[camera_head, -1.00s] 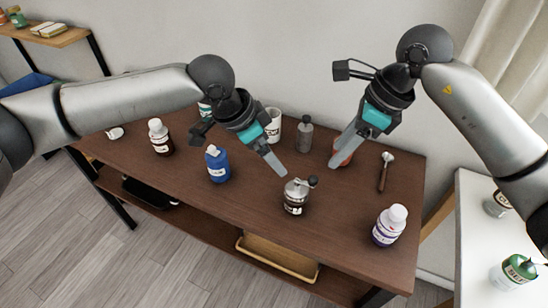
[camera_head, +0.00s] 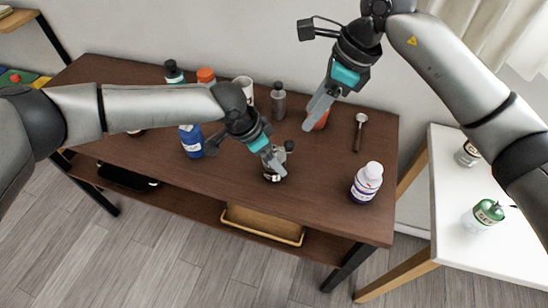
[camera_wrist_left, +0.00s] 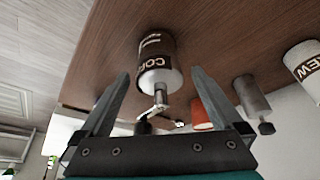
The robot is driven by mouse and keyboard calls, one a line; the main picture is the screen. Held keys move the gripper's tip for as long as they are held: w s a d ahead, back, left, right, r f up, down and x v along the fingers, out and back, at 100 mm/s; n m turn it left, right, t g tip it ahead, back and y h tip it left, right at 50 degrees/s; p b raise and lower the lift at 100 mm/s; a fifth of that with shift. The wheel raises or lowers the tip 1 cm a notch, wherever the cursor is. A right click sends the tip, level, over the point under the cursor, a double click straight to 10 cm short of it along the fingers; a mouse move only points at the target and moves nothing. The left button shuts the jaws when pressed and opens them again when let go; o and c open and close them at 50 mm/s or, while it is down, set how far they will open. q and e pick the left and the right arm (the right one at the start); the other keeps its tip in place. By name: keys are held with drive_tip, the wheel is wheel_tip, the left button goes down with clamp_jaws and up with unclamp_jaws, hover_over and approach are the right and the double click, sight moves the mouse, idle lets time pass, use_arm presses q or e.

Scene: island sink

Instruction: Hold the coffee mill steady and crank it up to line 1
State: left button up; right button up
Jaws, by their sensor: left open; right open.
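The coffee mill (camera_head: 272,177) stands upright on the brown table, partly hidden behind my left gripper in the head view. Its crank knob (camera_head: 289,146) shows at the upper right of it. In the left wrist view the mill (camera_wrist_left: 156,60) has a dark body with a "COF" label and a metal top with the crank. My left gripper (camera_head: 278,168) is open at the mill; in the left wrist view its fingers (camera_wrist_left: 158,78) are on either side of the mill, with gaps visible. My right gripper (camera_head: 312,117) is open and empty, above the table's back right, near an orange-red container.
A white bottle (camera_head: 367,183) stands front right of the mill and a blue bottle (camera_head: 191,141) left. A white side table (camera_head: 480,250) stands right. The table front is clear.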

use_arm(q)
drive_tip(key=shift+x, duration=1.4)
drive_tip(key=shift+c, duration=0.4)
drive_tip(key=c, duration=1.4)
